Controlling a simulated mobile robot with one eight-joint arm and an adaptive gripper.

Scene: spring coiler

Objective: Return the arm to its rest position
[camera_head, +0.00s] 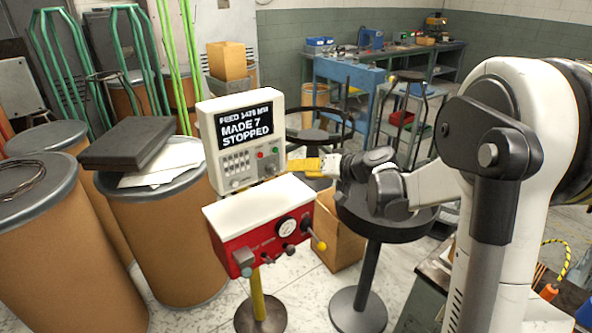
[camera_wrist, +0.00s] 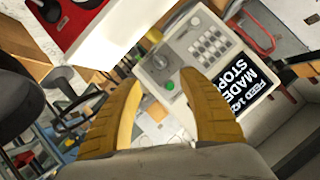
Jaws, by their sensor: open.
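My gripper (camera_head: 313,167) shows at the end of my white and dark grey arm, with its yellow fingers pointing left. In the wrist view the two yellow fingers (camera_wrist: 168,100) stand apart with nothing between them. In the head view the fingers are just right of the grey control panel (camera_head: 240,140). Its screen reads "FEED", "MADE 7" and "STOPPED". The panel also shows in the wrist view (camera_wrist: 190,50), tilted, beyond the fingers. The red and white machine box (camera_head: 262,222) stands below and left of the gripper. I cannot tell the exact gap to the panel.
A round black-topped stand (camera_head: 385,215) is beneath my wrist, with a cardboard box (camera_head: 340,235) beside it. Large brown drums (camera_head: 170,235) fill the left, one bearing a dark flat case (camera_head: 125,143). A blue workbench (camera_head: 350,75) is behind. Some floor is clear between.

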